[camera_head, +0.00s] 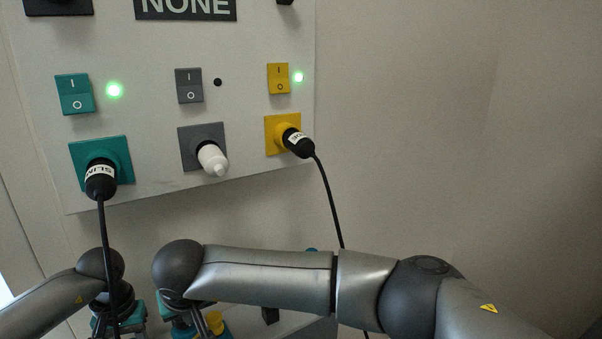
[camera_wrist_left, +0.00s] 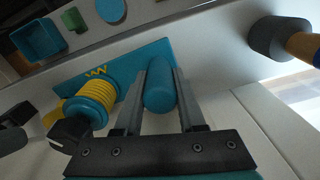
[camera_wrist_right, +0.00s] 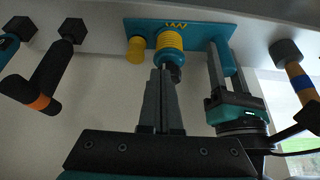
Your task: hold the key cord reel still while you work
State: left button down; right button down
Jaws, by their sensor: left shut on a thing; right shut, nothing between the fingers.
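The key cord reel shows in the left wrist view as a ribbed yellow drum with a teal cap (camera_wrist_left: 84,106) on a teal plate, with a black end piece. In the right wrist view the reel (camera_wrist_right: 169,42) is seen from another side. A teal post (camera_wrist_left: 159,88) stands on the same plate beside it. My left gripper (camera_wrist_left: 163,75) is shut on this post; it also shows in the right wrist view (camera_wrist_right: 232,90). My right gripper (camera_wrist_right: 160,74) is shut and empty, its tips just below the reel's black end; contact is unclear. In the head view my arms mostly hide the reel.
A yellow knob (camera_wrist_right: 135,50) sits left of the reel. Above, a panel holds switches, a teal socket with a black plug (camera_head: 100,181), a white plug (camera_head: 211,159) and a yellow-socket plug (camera_head: 297,143), two with cords.

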aim_at(179, 329)
jog(key=shift+f, duration=0.95)
jog(key=shift+w+a, duration=0.35)
jog(key=shift+a, duration=0.2)
jog(key=shift+s+a, duration=0.25)
dwell(0.7)
jog(key=shift+s+a, duration=0.3)
jog(key=shift+a, duration=0.2)
jog(key=shift+a, duration=0.1)
dwell(0.4)
jog(key=shift+s, duration=0.1)
